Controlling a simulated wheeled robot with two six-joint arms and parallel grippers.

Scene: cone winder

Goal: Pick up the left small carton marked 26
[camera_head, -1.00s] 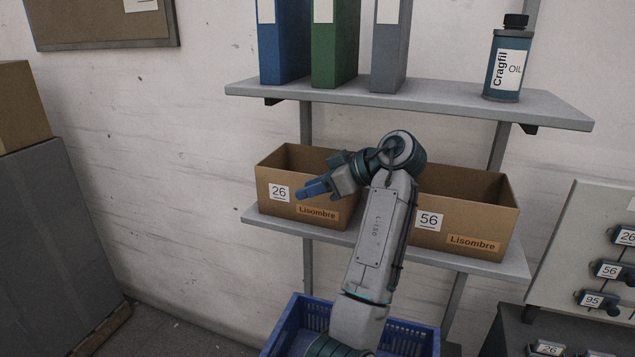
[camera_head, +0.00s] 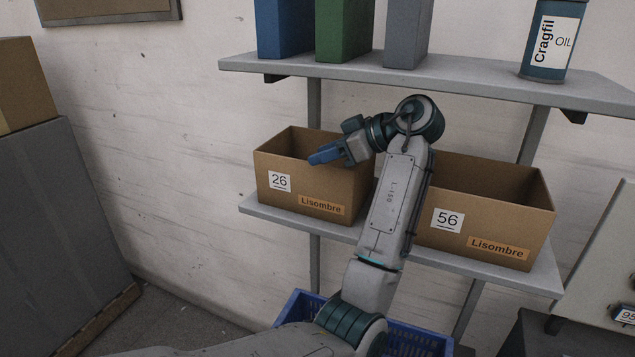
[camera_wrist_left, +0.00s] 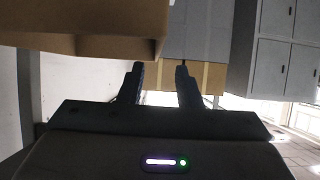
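The small carton marked 26 (camera_head: 283,200) is an open-topped brown box with a "26" label and an orange "Lisombre" tag. It stands upright at the left of the lower shelf. My left gripper (camera_head: 322,156), with blue fingers, points left across the carton's upper right part in the head view. Whether it touches the carton cannot be told. In the left wrist view my left gripper (camera_wrist_left: 159,70) has its two dark fingers apart with nothing between them. A large brown surface with an edge (camera_wrist_left: 85,45) is close at upper left there. My right gripper is not in view.
A similar carton marked 56 (camera_head: 485,215) stands at the right of the lower shelf (camera_head: 340,232). The upper shelf (camera_head: 460,80) overhead carries binders (camera_head: 345,30) and an oil can (camera_head: 550,40). A blue crate (camera_head: 415,340) is below.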

